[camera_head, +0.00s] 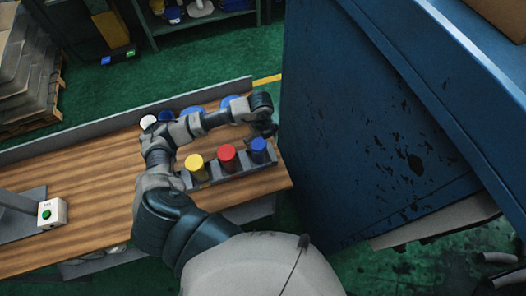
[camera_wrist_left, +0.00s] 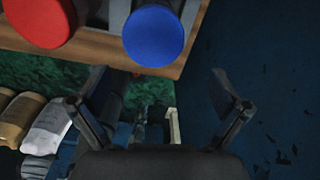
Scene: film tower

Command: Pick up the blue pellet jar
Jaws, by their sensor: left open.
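The blue pellet jar (camera_head: 259,150) stands at the right end of a grey rack (camera_head: 233,172) on the wooden table, beside a red jar (camera_head: 228,156) and a yellow jar (camera_head: 195,165). My left gripper (camera_head: 268,130) is just behind and above the blue jar in the head view. In the left wrist view the blue jar's round lid (camera_wrist_left: 153,36) is at the top middle. The open, empty fingers (camera_wrist_left: 162,95) show below it, apart from the jar. The red jar (camera_wrist_left: 38,22) shows at the top left. My right gripper is not in view.
A large blue machine wall (camera_head: 380,120) rises close to the right of the table. Blue and white items (camera_head: 148,121) stand behind my arm. A box with a green button (camera_head: 51,212) is on the left of the wooden table (camera_head: 100,170).

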